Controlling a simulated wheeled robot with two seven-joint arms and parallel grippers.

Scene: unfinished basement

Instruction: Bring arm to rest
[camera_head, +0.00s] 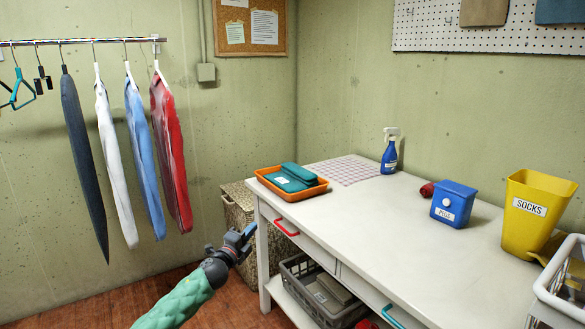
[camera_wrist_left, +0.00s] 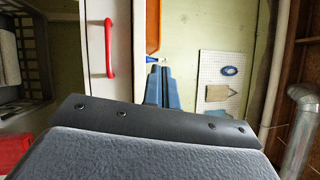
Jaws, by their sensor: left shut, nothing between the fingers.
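My left arm comes in from the bottom of the head view, with a green forearm sleeve. My left gripper (camera_head: 249,230) is in front of the table's left front corner, close to the drawer front with the red handle (camera_head: 286,228). It is shut and empty. In the left wrist view its two blue-grey fingers (camera_wrist_left: 163,78) lie together, and the red handle (camera_wrist_left: 109,48) shows to their left. My right gripper is not in view.
The white table (camera_head: 390,235) holds an orange tray (camera_head: 292,193) with teal items, a spray bottle (camera_head: 389,155), a blue box (camera_head: 453,205) and a yellow socks bin (camera_head: 530,215). A wicker basket (camera_head: 238,215) stands behind the gripper. Clothes hang from a rail (camera_head: 80,41) at left.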

